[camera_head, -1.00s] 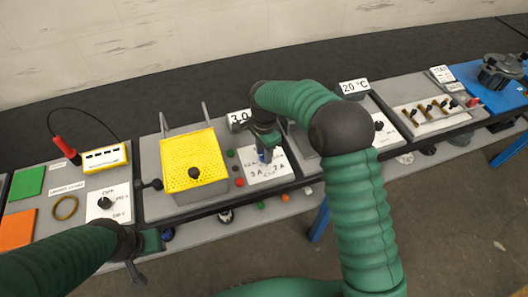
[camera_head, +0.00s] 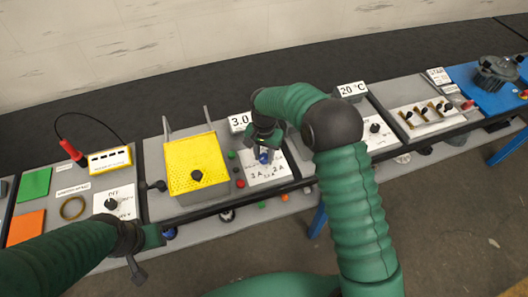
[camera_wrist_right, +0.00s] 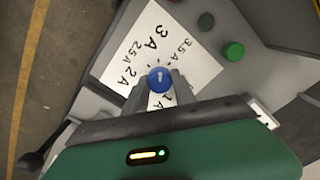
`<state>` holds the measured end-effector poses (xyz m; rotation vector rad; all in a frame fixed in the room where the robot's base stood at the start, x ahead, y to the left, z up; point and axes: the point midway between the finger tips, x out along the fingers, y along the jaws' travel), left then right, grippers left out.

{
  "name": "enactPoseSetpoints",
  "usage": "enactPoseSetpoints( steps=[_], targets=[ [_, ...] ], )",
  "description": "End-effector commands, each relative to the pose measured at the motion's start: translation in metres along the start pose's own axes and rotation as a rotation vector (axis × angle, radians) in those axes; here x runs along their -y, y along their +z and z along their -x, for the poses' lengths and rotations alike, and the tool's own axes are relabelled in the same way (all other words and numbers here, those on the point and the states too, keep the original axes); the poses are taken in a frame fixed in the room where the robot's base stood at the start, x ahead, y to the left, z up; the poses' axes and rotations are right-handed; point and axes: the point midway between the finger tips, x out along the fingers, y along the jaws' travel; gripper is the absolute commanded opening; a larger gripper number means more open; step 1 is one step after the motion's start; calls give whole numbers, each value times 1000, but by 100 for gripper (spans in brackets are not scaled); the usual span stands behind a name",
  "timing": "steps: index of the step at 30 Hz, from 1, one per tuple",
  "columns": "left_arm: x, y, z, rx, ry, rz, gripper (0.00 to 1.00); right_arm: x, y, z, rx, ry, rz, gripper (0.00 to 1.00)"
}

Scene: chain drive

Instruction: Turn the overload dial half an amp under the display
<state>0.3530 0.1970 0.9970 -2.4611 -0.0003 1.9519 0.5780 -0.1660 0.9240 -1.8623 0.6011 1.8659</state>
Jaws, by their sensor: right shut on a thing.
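The overload dial is a blue knob (camera_wrist_right: 160,79) with a short white mark, on a white scale card (camera_wrist_right: 150,45) printed with amp values such as 2 A, 2.5 A, 3 A and 3.5 A. The display (camera_head: 240,121) behind it reads 3.0. My right gripper (camera_head: 264,156) comes down over the card and is shut on the blue dial; its fingers lie on either side of the knob in the right wrist view (camera_wrist_right: 158,88). The exact value the mark points to is too small to tell. My left gripper (camera_head: 146,252) hangs near the bench's front edge, away from the dial; its opening is unclear.
A yellow perforated cover (camera_head: 195,160) stands left of the card. Green and red buttons sit between them, the green one (camera_wrist_right: 233,51) close to the card. A 20 °C display (camera_head: 352,89) and a switch panel (camera_head: 430,112) are farther right.

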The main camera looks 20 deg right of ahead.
Motion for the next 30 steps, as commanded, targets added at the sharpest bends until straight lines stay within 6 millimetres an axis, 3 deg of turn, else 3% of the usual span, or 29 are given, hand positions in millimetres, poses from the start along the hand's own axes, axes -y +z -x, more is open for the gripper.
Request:
enactPoseSetpoints(
  steps=[18,30],
  targets=[
    [0,-5,23,0,0,0,36,1,-1,2,-4,-3,578,0],
    [0,-7,30,0,0,0,36,1,-1,2,-5,-1,842,0]
  ],
)
